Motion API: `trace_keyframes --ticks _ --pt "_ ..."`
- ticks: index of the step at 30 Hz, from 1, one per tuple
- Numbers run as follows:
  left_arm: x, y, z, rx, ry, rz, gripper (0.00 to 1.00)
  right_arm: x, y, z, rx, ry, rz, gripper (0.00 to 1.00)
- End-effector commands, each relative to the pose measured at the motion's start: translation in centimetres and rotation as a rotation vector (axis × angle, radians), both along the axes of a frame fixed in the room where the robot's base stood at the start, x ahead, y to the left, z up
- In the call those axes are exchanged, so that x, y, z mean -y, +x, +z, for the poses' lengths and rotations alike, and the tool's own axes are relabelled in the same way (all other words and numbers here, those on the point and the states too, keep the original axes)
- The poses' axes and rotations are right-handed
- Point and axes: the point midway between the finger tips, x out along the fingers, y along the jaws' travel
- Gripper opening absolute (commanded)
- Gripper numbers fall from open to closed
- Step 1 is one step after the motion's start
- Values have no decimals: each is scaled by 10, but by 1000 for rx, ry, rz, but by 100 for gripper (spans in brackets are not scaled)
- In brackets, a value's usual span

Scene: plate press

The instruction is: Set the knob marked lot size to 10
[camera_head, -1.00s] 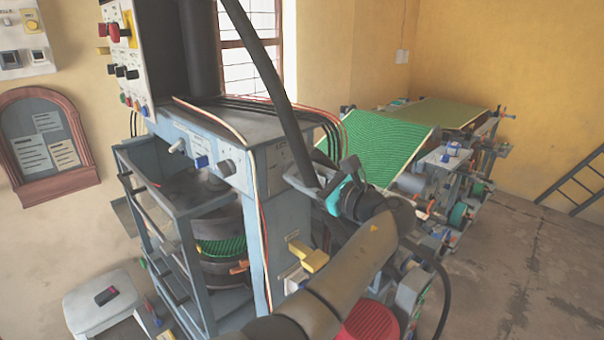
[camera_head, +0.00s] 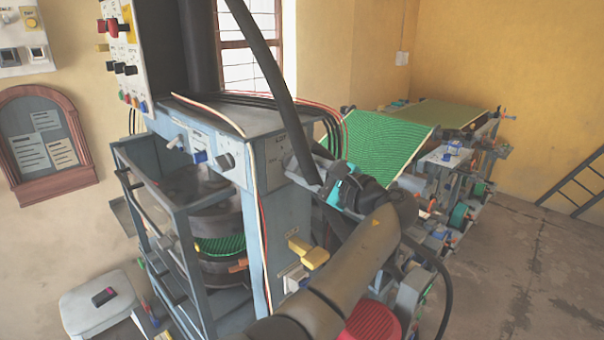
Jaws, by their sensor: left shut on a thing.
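The grey-blue press housing (camera_head: 200,120) fills the middle of the view. A small dark label panel (camera_head: 276,150) is on its right-hand face, with lettering too small to read. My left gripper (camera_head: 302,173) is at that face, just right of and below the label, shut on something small. Its fingers and wrist hide what they hold, so I cannot see a knob pointer or its setting. A round grey knob (camera_head: 226,161) and a blue switch (camera_head: 200,156) are on the left-hand face, away from the gripper. My right gripper is out of view.
A thick dark pipe (camera_head: 262,62) and several cables (camera_head: 270,108) run close above the gripper. A yellow handle (camera_head: 309,252) sticks out below it. A green-sheeted machine (camera_head: 375,140) stands behind.

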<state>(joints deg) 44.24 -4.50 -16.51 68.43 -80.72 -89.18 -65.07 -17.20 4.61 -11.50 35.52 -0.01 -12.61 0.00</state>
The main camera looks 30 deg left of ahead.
Motion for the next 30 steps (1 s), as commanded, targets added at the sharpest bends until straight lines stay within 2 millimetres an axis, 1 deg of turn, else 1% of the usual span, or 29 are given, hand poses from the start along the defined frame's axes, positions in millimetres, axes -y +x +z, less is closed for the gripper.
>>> trace_keyframes --ticks 1,3,12,21,30 --pt "-1 0 -2 38 -12 1 0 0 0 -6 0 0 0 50" --pt "-1 0 -2 89 -30 1 0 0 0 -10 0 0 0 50" --pt "-1 0 -1 263 -90 2 0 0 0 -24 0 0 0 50" --pt "-1 0 0 335 -115 3 0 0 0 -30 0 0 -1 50" --pt "-1 0 0 341 -118 2 0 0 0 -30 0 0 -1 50"
